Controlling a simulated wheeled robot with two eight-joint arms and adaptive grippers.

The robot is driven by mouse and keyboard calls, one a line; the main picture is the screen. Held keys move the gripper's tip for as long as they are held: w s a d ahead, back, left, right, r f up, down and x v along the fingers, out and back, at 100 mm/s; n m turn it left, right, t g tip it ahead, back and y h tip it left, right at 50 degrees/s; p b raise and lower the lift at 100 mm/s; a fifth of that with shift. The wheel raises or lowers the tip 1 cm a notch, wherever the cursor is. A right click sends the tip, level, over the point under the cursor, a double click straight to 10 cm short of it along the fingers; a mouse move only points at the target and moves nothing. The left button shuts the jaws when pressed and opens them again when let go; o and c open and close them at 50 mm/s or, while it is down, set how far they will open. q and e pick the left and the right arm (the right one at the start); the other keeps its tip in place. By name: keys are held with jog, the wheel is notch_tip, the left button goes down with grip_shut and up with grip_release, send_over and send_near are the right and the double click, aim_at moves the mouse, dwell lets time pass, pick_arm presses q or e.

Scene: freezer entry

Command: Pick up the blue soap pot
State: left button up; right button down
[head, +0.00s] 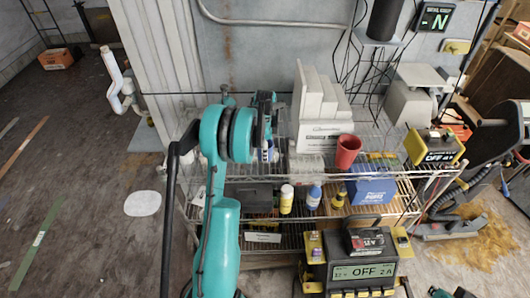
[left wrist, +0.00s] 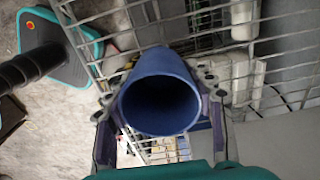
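The blue soap pot (left wrist: 160,100) fills the middle of the left wrist view, with its round open mouth facing the camera. The fingers of my left gripper (left wrist: 160,112) lie against it on both sides, so the gripper looks shut on it. In the head view my left gripper (head: 267,125) is over the left part of the wire rack's top shelf, mostly hidden by its teal wrist. A small strip of the blue soap pot (head: 268,154) shows below it. Whether the pot touches the shelf is not clear. My right gripper (head: 453,293) barely shows at the bottom right edge.
A red cup (head: 347,153), white boxes (head: 322,105) and a yellow-black meter (head: 436,147) stand on the wire rack's top shelf. Bottles (head: 287,199) and a blue box (head: 371,191) are on the shelf below. A black-yellow battery unit (head: 362,272) stands in front. Floor at left is mostly open.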

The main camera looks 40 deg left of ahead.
pick_arm(q)
jog(key=shift+c, duration=1.3)
